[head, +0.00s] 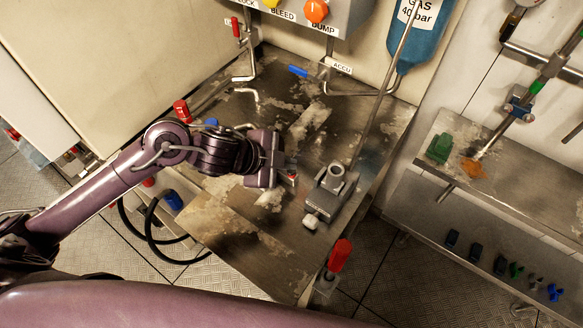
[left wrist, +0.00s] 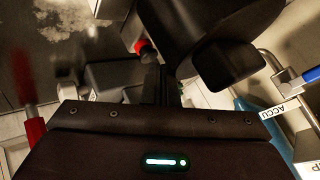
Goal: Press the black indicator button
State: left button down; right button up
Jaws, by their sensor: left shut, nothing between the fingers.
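I cannot make out a black indicator button for certain in either view. My left gripper (head: 288,178) reaches over the stained metal bench (head: 230,228) from the left in the head view, shut and empty. Its fingertips are just left of a grey fixture (head: 332,190) with an upright round socket and a white knob at its front, with a small gap between them. In the left wrist view the dark gripper fingers (left wrist: 163,85) are close together in shadow, and a red part (left wrist: 145,47) shows beyond them. My right gripper is not in view.
A panel (head: 345,14) with yellow and orange knobs, marked BLEED and DUMP, is at the top. A blue gas bottle (head: 410,45) and a thin pipe stand behind the fixture. Red-handled valve (head: 340,254) is at the bench's front corner. A shelf (head: 510,190) is at right.

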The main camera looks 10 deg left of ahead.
pick_arm(q)
jog(key=shift+f, duration=0.45)
dwell(0.4)
jog(key=shift+r, duration=0.1)
jog(key=shift+r+p, duration=0.7)
jog(key=shift+r, duration=0.05)
notch_tip(320, 180, up, 5)
jog(key=p, duration=0.5)
dwell(0.4)
dwell(0.6)
